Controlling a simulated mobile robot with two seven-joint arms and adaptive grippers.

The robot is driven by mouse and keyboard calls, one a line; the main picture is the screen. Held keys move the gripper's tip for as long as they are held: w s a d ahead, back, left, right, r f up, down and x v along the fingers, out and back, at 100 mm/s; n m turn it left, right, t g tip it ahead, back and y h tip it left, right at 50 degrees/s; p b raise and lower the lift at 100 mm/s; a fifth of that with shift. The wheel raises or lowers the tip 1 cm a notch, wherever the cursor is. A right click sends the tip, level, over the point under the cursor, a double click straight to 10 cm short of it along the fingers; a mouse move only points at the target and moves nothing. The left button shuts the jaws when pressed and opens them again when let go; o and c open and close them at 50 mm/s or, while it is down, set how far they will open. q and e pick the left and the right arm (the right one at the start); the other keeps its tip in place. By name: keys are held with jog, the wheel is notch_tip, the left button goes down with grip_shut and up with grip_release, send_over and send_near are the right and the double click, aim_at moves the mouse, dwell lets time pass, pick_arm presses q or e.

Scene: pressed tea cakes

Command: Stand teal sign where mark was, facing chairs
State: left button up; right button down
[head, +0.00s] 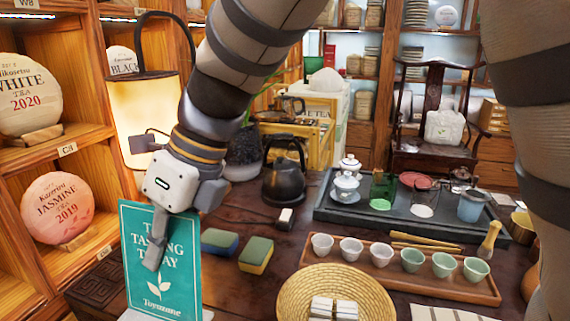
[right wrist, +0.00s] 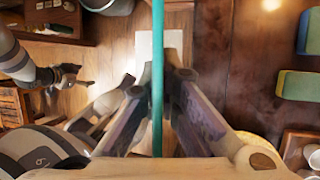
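The teal sign (head: 185,268) stands upright at the lower left of the head view, its white "The Tasting Today" lettering turned towards me. Its white base (head: 132,315) is cut off by the lower frame edge, so I cannot tell whether it rests on anything. My right gripper (head: 155,250) comes down from above, with a finger over the sign's face. In the right wrist view the sign (right wrist: 158,75) is edge-on between both fingers, which are shut on it. My left gripper (right wrist: 82,77) shows small in that view, empty, its fingers seemingly apart. The chair (head: 440,115) is at the back right.
Tea-cake shelves (head: 80,145) and a lit lantern (head: 140,110) are at the left. Two sponges (head: 256,254), a black kettle (head: 285,178), a basket (head: 290,300), a cup tray (head: 400,273) and a dark tea tray (head: 395,215) crowd the table. Bare wood lies between sponges and basket.

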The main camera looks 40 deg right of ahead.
jog(key=shift+d+r, duration=0.15)
jog(key=shift+r, duration=0.1)
pick_arm(q)
jog(key=s+f+g+b, duration=0.1)
jog(key=s+f+b, duration=0.1)
jog(key=shift+s+f, duration=0.25)
jog(key=shift+f, duration=0.05)
pick_arm(e)
jog(key=w+d+f, duration=0.7)
jog(key=w+f, duration=0.5)
jog(key=f, duration=0.1)
jog(key=shift+f, duration=0.25)
jog(key=c, duration=1.8)
grip_release()
jog(key=shift+f, duration=0.1)
